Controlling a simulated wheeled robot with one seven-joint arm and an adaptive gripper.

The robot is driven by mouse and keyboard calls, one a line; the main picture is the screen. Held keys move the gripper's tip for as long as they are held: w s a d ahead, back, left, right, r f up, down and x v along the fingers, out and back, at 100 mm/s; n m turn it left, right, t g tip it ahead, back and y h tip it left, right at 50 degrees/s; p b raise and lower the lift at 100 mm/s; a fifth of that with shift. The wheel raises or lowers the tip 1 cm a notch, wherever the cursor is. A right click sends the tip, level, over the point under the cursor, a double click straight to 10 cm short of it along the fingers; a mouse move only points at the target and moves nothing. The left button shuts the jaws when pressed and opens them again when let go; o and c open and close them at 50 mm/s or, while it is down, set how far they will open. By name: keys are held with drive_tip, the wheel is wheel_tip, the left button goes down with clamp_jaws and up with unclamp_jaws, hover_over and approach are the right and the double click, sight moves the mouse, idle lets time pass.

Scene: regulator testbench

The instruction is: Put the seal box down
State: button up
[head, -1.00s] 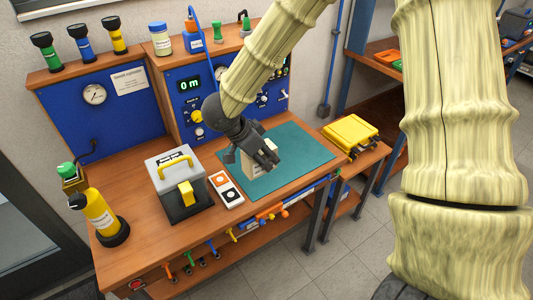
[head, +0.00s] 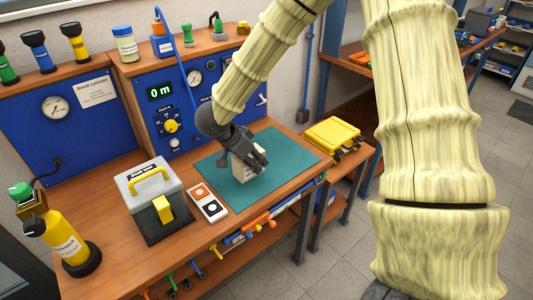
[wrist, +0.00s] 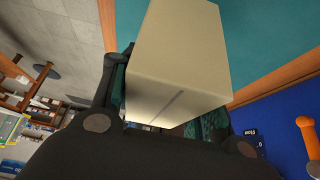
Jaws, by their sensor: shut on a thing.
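The seal box is a small cream box (head: 240,169), held at the teal mat (head: 292,158) on the workbench. My gripper (head: 249,163) is shut on it, its dark fingers on either side. The box also fills the middle of the wrist view (wrist: 180,55), with teal mat behind it. The fingers cover part of the box in the head view. I cannot tell whether its underside touches the mat.
A grey case with a yellow handle (head: 150,200) and a two-button panel (head: 207,202) stand left of the mat. A yellow case (head: 333,134) sits on a lower side table to the right. A yellow cylinder (head: 62,240) stands at far left. Much of the mat is clear.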

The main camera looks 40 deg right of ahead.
drive_tip(key=w+d, duration=0.1)
drive_tip(key=d, duration=0.1)
drive_tip(key=w+d, duration=0.1)
drive_tip(key=d, duration=0.2)
drive_tip(key=w+d+p, duration=0.1)
drive_tip(key=d, duration=0.1)
drive_tip(key=shift+w+d+f, duration=0.3)
drive_tip(key=shift+w, duration=0.05)
drive_tip(key=shift+w+d+f, duration=0.1)
drive_tip(key=shift+d+f, duration=0.1)
drive_tip(key=shift+d, duration=0.1)
drive_tip(key=shift+f, duration=1.65)
drive_tip(key=shift+f, duration=0.1)
drive_tip(key=o, duration=1.1)
